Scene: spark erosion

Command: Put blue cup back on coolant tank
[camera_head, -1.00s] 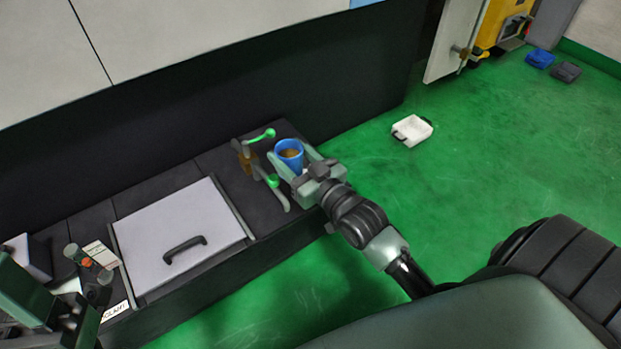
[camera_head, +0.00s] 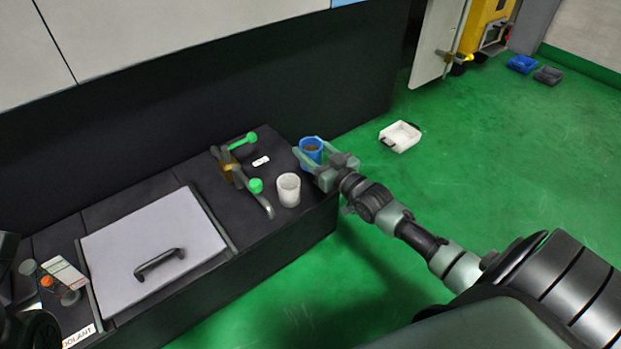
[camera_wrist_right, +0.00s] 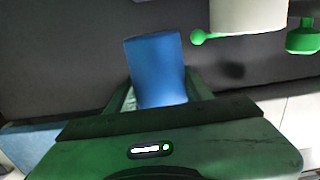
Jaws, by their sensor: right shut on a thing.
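The blue cup (camera_head: 311,147) has brown contents and is held in my right gripper (camera_head: 312,160) over the right rear end of the coolant tank (camera_head: 275,226). The right gripper is shut on it. In the right wrist view the blue cup (camera_wrist_right: 158,70) is between the fingers. I cannot tell whether its base touches the tank top. The coolant tank is long and dark, with a grey handled lid (camera_head: 150,245) and a partly cut-off label. My left gripper is not in view; a dark piece of my left arm shows at the lower left corner.
A white cup (camera_head: 288,190) stands on the tank just left of my right gripper. A valve with green knobs (camera_head: 233,172) and a small white tag (camera_head: 261,161) are left of it. Small jars (camera_head: 68,296) sit at the far left. A white tray (camera_head: 400,136) lies on the green floor.

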